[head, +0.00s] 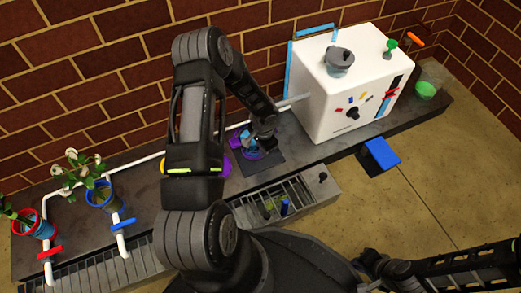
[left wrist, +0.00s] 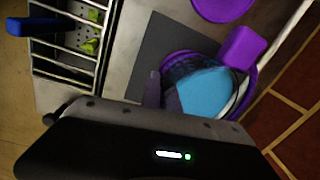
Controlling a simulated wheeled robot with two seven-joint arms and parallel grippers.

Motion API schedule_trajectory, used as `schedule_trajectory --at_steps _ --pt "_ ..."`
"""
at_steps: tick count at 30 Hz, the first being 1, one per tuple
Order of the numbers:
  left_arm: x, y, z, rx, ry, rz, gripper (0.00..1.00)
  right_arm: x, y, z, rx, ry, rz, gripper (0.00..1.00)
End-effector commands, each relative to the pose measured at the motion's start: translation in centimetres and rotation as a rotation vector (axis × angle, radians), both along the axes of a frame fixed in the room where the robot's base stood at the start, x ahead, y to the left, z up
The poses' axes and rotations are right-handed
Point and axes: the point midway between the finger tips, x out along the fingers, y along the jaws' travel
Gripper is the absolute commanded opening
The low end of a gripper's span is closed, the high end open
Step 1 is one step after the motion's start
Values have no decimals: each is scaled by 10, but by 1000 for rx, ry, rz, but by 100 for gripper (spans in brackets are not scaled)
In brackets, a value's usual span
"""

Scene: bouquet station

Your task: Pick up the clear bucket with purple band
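The clear bucket with a purple band (head: 254,154) stands on a dark square mat (head: 262,172), partly covered by my left gripper (head: 262,137). In the left wrist view the bucket (left wrist: 248,92) shows a purple rim, a purple block-like part on its side and light blue contents. A finger of my left gripper (left wrist: 154,90) is close against the bucket's near side. The other finger is hidden, so I cannot tell whether it grips. My right gripper (head: 372,262) is at the lower right, away from the bucket; its opening is unclear.
A white box machine (head: 345,95) stands right of the bucket. A metal grate (head: 275,200) lies in front. A purple round thing (left wrist: 222,8) is beside the mat. A white pipe runs behind. Red (head: 35,228) and blue (head: 103,198) pots with plants stand left.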

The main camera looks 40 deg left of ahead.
Motion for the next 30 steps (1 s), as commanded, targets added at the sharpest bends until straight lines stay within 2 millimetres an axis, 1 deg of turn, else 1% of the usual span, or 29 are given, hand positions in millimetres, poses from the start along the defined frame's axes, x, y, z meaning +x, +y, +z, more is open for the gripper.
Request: schedule_trajectory --at_steps 1,2,8,11,21,25,30 --pt "2 1 8 2 -4 0 0 -1 0 5 0 1 0 0" --pt "2 1 11 2 -4 0 0 -1 0 7 -1 1 1 0" --pt "7 -25 10 0 -1 -7 0 -2 0 9 -2 1 1 0" --pt "12 -44 10 0 -1 -7 0 -2 0 12 -2 2 1 0" --pt "31 -120 10 0 -3 -7 0 -4 0 25 -1 8 5 0" --pt "36 -143 10 1 -2 -4 0 -5 0 29 0 9 5 0" --pt "42 -163 9 2 -1 -1 0 -5 0 31 0 11 6 0"
